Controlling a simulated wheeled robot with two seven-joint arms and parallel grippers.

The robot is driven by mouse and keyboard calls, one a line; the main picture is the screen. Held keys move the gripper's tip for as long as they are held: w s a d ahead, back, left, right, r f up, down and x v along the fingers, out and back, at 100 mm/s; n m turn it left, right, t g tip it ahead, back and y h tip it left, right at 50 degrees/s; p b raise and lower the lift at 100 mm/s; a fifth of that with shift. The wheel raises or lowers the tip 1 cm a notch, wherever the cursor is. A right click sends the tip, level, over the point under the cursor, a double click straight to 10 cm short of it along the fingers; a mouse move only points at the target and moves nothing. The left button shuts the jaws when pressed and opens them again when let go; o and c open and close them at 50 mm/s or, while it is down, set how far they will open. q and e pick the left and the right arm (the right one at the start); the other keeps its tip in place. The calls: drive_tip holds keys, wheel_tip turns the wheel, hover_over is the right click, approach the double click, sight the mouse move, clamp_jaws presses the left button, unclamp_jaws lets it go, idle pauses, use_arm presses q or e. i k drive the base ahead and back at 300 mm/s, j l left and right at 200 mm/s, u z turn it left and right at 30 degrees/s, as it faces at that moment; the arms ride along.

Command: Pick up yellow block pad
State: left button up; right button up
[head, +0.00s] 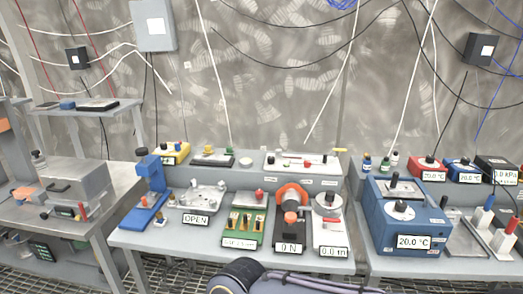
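A small yellow block (178,151) sits on the raised back shelf of the middle bench, at its left end, behind the blue stand. A white label covers part of its front. A smaller yellow piece (208,149) shows on a dark plate to its right, and a thin yellow piece (340,150) lies at the shelf's right end. I cannot tell which of these is the yellow block pad. Neither of my grippers is in view. A dark arm link of mine shows at the bottom centre, well apart from the yellow pieces.
A grey bench (65,225) is at left. Cables hang along the back wall.

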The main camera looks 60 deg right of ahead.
sight(208, 148)
drive_tip(key=z, duration=2.4)
drive_tip(key=i+j+z, duration=0.15)
drive_tip(key=j+z, duration=0.15)
drive_tip(key=j, duration=0.15)
drive_tip(key=i+j+z, duration=0.15)
drive_tip(key=j+z, duration=0.15)
drive_tip(key=j, duration=0.15)
drive_tip(key=j+z, duration=0.3)
drive_tip(key=j, duration=0.15)
drive_tip(key=i+j, duration=0.1)
drive_tip(key=j, duration=0.65)
drive_tip(key=j+z, duration=0.1)
drive_tip(key=j, duration=0.65)
drive_tip(key=i, duration=0.55)
